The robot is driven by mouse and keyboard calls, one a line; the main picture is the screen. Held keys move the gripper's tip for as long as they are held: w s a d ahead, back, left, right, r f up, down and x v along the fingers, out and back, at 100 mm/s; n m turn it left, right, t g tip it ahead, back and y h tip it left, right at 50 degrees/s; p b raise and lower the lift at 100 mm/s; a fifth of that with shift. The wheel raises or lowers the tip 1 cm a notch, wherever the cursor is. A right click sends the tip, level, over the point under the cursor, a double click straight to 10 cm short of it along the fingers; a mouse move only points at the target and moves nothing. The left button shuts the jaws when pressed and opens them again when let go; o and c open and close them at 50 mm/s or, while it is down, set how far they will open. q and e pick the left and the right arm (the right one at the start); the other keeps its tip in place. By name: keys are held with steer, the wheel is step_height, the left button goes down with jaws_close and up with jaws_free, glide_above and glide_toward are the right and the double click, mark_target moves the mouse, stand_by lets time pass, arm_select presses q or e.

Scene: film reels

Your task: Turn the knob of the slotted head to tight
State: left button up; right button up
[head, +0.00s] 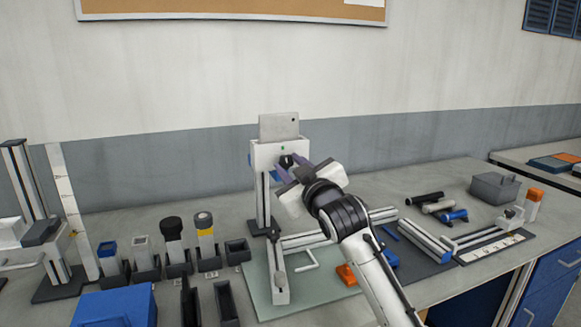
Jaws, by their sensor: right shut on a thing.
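The slotted head (262,152) is a white block on an upright slotted post, with a grey plate on top and a small green mark on its face. Its dark knob (287,160) sits on the front face below the green mark. My right gripper (287,165) reaches up from the lower right and is shut on the knob, with its fingers on either side. The fingers partly cover the knob, so its exact turn is hard to read. My left gripper is not in view.
A green mat (313,297) with a white frame lies below the head. Several bins and holders stand to the left, beside a blue box (115,307). Black, white and blue cylinders (438,207) and a grey box (494,188) lie to the right. A wall stands behind.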

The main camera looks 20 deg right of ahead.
steer(key=shift+m, duration=1.5)
steer(key=o, duration=1.1)
steer(key=shift+c, duration=0.2)
steer(key=s+b, duration=0.1)
steer(key=s, duration=0.9)
steer(key=shift+s+d, duration=0.15)
